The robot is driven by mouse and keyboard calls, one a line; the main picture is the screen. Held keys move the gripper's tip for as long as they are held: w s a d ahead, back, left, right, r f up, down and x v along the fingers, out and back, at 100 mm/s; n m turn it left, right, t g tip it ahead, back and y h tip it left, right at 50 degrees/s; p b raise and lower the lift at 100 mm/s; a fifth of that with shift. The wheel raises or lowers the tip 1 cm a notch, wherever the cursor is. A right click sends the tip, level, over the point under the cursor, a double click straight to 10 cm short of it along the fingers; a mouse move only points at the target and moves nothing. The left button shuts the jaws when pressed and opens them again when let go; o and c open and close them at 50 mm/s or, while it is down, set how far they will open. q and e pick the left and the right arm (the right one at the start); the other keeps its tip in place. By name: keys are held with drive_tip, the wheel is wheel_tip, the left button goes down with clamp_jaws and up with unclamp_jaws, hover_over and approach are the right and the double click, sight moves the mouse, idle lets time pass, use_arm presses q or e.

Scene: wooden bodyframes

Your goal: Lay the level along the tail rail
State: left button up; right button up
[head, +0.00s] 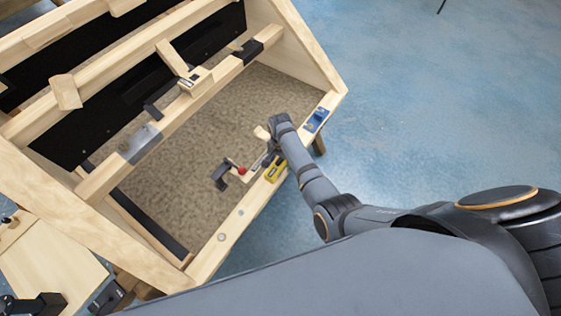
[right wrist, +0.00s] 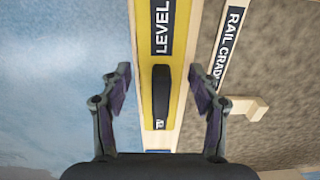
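The yellow level (head: 276,171) lies along the near wooden rail (head: 222,236) of the frame. In the right wrist view the level (right wrist: 160,112) runs up the middle of the picture, with a LEVEL label and a black grip (right wrist: 161,92). My right gripper (right wrist: 160,85) is open, one finger on each side of the level, with visible gaps; its height above the level is hard to judge. In the head view my right gripper (head: 268,155) is partly hidden by its arm. A dark shape at the lower left corner may be my left gripper (head: 38,304); its fingers are unclear.
A strip labelled RAIL CRADLE (right wrist: 230,45) lies beside the level. A blue item (head: 317,119) sits further along the rail. Long crossbeams (head: 190,105) span the frame; open floor (head: 440,110) lies right.

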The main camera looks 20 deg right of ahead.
wheel_tip(320, 180, up, 8)
drive_tip(key=shift+a, duration=0.1)
idle(0.4)
idle(0.4)
